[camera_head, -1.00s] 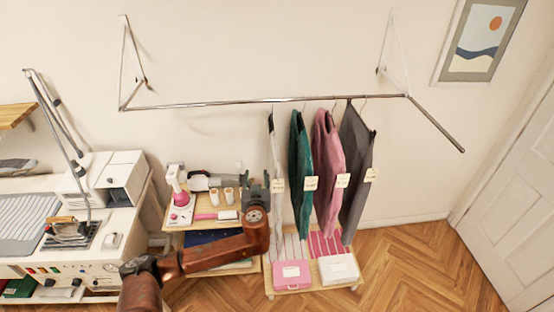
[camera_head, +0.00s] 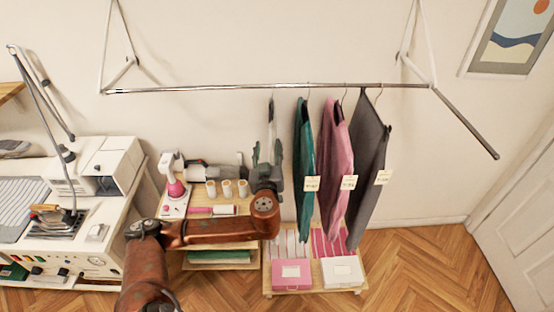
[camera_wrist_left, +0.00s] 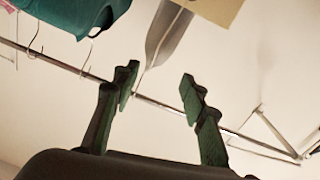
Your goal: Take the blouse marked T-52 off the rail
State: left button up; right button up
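Garments hang edge-on from the metal rail (camera_head: 220,88): a thin pale one (camera_head: 271,112), a green one (camera_head: 304,150), a pink one (camera_head: 337,150) and a grey one (camera_head: 366,150). Tags show on the green (camera_head: 311,184), pink (camera_head: 349,182) and grey (camera_head: 382,177) ones; their writing is too small to read, so I cannot tell which is T-52. My left gripper (camera_head: 267,154) points up at the pale garment, below the rail, and hides its lower part. In the left wrist view its fingers (camera_wrist_left: 158,92) are apart, with a pale garment (camera_wrist_left: 166,36) beyond the gap. My right gripper is out of view.
Below stand a low stand with a pink box (camera_head: 291,274) and a white box (camera_head: 342,271), and a shelf with thread spools (camera_head: 227,188). An ironing table (camera_head: 60,235) stands left.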

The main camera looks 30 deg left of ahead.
aim_at(270, 137)
pick_arm(q)
jog(key=shift+w+a+f, duration=0.1)
jog(key=shift+w+f, duration=0.05)
jog(key=x, duration=0.2)
jog(key=shift+w+p, duration=0.35)
jog(key=shift+p, duration=0.05)
jog(key=x, duration=0.1)
jog(key=p+x, duration=0.1)
jog(key=x, duration=0.2)
jog(key=shift+w+r+p, duration=0.2)
jog(key=shift+r+p, duration=0.1)
jog(key=shift+w+f, duration=0.1)
jog(key=shift+w, duration=0.2)
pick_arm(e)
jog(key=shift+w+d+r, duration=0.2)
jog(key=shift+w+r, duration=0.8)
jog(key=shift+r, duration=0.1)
pick_arm(q)
jog(key=shift+c, duration=0.3)
jog(key=c, duration=0.6)
grip_shut()
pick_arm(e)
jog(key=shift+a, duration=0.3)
